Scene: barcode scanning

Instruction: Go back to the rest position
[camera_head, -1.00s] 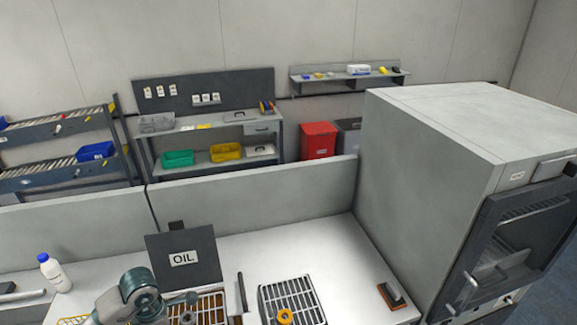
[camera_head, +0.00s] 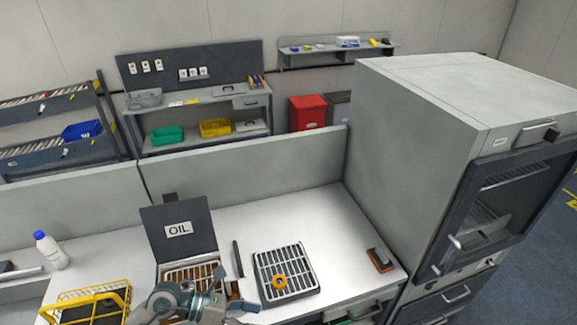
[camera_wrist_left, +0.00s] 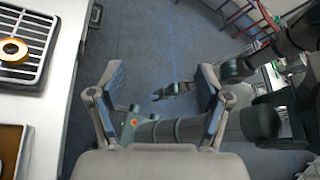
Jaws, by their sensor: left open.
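My left gripper (camera_wrist_left: 158,95) is open in the left wrist view, its two fingers wide apart with no object held. It points down past the bench front; floor and my own robot parts show behind the fingers.
A grey rack (camera_head: 297,290) with an orange ring (camera_head: 279,282) sits on the bench, also at left in the wrist view. A yellow basket (camera_head: 92,300), white bottle (camera_head: 50,250) and small dark block (camera_head: 380,260) stand nearby. A large grey machine (camera_head: 425,150) blocks the right.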

